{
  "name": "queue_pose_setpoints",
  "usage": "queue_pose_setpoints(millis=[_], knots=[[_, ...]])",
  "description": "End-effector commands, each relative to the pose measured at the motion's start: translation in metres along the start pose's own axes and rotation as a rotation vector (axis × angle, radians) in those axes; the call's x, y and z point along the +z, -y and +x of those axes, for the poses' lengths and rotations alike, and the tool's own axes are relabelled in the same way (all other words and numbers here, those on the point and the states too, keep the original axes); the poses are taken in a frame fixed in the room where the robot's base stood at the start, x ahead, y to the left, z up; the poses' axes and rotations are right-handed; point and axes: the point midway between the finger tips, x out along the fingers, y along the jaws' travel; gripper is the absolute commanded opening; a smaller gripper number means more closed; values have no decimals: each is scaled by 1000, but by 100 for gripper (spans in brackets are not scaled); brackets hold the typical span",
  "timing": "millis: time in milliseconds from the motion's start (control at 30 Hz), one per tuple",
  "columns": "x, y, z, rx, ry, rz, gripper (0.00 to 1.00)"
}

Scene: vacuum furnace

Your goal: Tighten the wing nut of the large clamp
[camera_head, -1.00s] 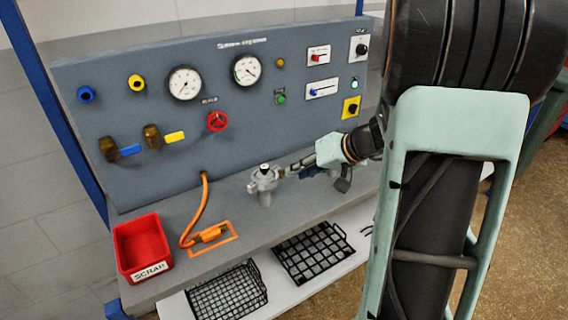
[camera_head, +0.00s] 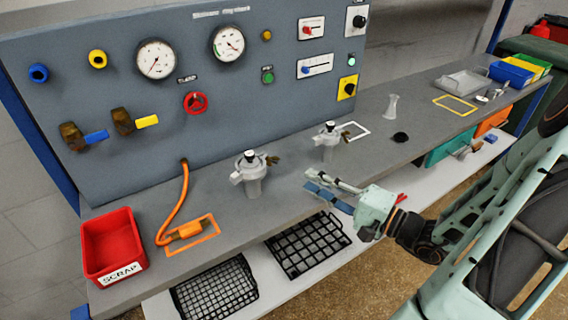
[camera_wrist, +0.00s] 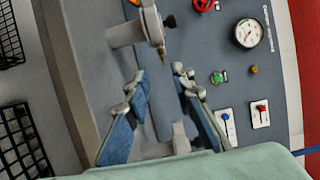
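Two grey flanged fittings with clamps stand on the bench. The left fitting (camera_head: 252,180) looks larger, and its clamp has a brown wing nut (camera_head: 272,160) on the right side. The right fitting (camera_head: 327,148) has a similar wing nut (camera_head: 343,135). My gripper (camera_head: 308,181) is over the bench's front edge, right of the left fitting and apart from it. In the wrist view, the left fitting (camera_wrist: 124,34) and its wing nut (camera_wrist: 152,22) lie beyond the fingertips. My gripper (camera_wrist: 158,80) is open with nothing between its blue-padded fingers.
A panel with gauges and a red valve wheel (camera_head: 195,103) stands behind. A red scrap bin (camera_head: 113,245) and an orange hose (camera_head: 178,205) are at left. Black baskets (camera_head: 215,290) sit on the lower shelf. A glass flask (camera_head: 391,106) stands at right.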

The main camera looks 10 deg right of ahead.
Motion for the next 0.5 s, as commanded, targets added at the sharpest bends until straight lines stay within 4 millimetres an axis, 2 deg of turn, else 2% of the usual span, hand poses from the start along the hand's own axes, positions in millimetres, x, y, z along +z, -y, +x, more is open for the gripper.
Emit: queue_pose_setpoints(millis=[167, 500], knots=[[0, 2, 12, -12, -3, 5, 22], [0, 2, 75, -10, -2, 5, 22]])
